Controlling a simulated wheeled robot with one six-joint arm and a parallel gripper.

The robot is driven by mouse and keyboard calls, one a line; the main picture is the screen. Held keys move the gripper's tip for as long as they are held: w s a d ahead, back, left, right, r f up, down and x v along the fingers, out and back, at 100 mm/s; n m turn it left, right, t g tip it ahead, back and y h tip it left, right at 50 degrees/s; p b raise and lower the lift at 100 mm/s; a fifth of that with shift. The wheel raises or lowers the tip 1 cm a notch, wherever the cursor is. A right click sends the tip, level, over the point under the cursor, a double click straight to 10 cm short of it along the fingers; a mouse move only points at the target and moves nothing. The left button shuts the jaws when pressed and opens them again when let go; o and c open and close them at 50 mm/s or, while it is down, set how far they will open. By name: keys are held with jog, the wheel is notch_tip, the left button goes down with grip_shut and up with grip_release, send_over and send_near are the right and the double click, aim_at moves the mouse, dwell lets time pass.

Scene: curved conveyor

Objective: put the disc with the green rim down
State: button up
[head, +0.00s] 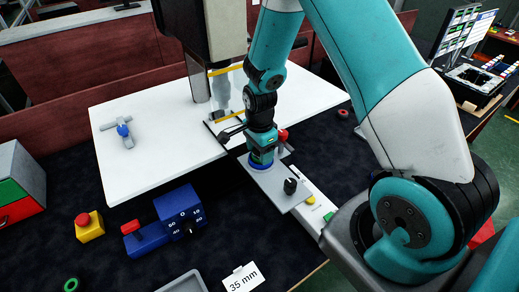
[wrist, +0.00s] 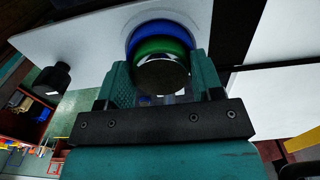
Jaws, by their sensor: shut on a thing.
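My gripper (head: 262,155) points down over the grey plate (head: 258,178) at the front of the machine. In the wrist view my gripper (wrist: 160,72) has its two teal fingers closed on the disc with the green rim (wrist: 161,46), whose face is shiny metal. A blue ring (wrist: 148,29) shows just beyond the disc, against the pale plate. In the head view the blue ring (head: 261,167) lies right under the fingertips, and they hide the disc. I cannot tell whether the disc touches the ring or the plate.
A black knob (head: 290,186) stands on the plate's right part. A green ring (head: 71,285) and a red ring (head: 343,112) lie on the dark table. A blue gauge block (head: 180,210), a red-topped yellow button box (head: 89,226) and a "35 mm" card (head: 243,278) are left and in front.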

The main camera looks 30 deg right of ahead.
jog(key=shift+f, duration=0.2)
jog(key=o, duration=1)
jog(key=shift+c, duration=0.2)
jog(key=shift+r, duration=0.15)
jog(key=shift+r, duration=0.2)
notch_tip(320, 180, up, 11)
jog(key=b, duration=0.4)
jog(key=s+a+r+n+y, duration=0.2)
jog(key=s+a+r+n, duration=0.4)
jog(key=s+n, duration=0.5)
jog(key=s+a+r+n+y, duration=0.2)
jog(key=s+a+r+n, duration=0.3)
jog(key=s+a+n, duration=0.6)
jog(key=n, duration=0.3)
jog(key=shift+r, duration=0.4)
